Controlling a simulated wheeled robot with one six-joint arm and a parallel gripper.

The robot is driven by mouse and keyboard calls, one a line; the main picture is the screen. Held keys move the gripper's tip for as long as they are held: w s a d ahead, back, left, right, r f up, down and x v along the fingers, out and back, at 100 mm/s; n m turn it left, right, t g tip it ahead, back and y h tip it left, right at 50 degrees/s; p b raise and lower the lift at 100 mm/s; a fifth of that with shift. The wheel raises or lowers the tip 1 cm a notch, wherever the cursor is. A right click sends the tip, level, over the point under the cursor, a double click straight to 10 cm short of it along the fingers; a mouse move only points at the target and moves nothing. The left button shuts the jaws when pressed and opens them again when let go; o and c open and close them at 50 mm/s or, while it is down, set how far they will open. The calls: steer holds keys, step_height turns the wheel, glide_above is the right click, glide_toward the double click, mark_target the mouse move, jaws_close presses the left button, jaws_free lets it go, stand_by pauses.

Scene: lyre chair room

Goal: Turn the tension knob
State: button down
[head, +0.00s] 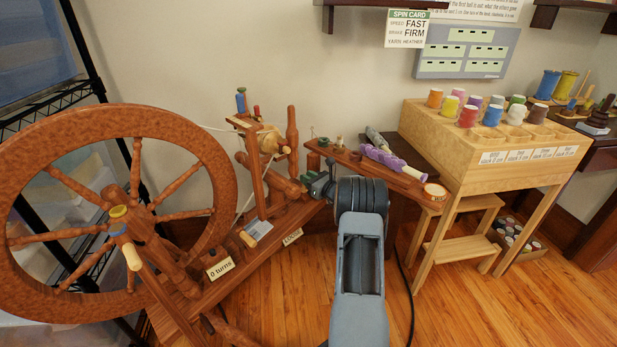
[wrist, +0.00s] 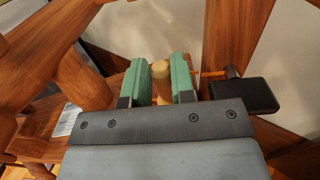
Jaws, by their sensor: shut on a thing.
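The spinning wheel's tension knob (wrist: 161,70) is a pale wooden peg with a rounded end, seen in the wrist view. My gripper (wrist: 161,82) is shut on it, with a green pad on each side. In the head view my gripper (head: 313,180) reaches the right end of the spinning wheel's base, and the knob is hidden there. A card reading "0 turns" (head: 221,268) and a card that appears to read "LOOSE" (head: 292,237) stand along the base. The large wooden wheel (head: 125,120) stands at the left.
A narrow wooden shelf (head: 415,188) with a purple roll lies just right of my gripper. A wooden stand (head: 480,155) with coloured spools is further right. A spin card (head: 407,28) on the wall reads "FAST" and "FIRM". Front right floor is clear.

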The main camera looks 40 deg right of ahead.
steer(key=shift+y, duration=0.3)
steer(key=c, duration=1)
jaws_free()
steer(key=shift+o, duration=0.2)
steer(key=p+v, duration=0.4)
steer(key=v, duration=0.9)
steer(key=shift+s, duration=0.4)
steer(key=shift+r, duration=0.1)
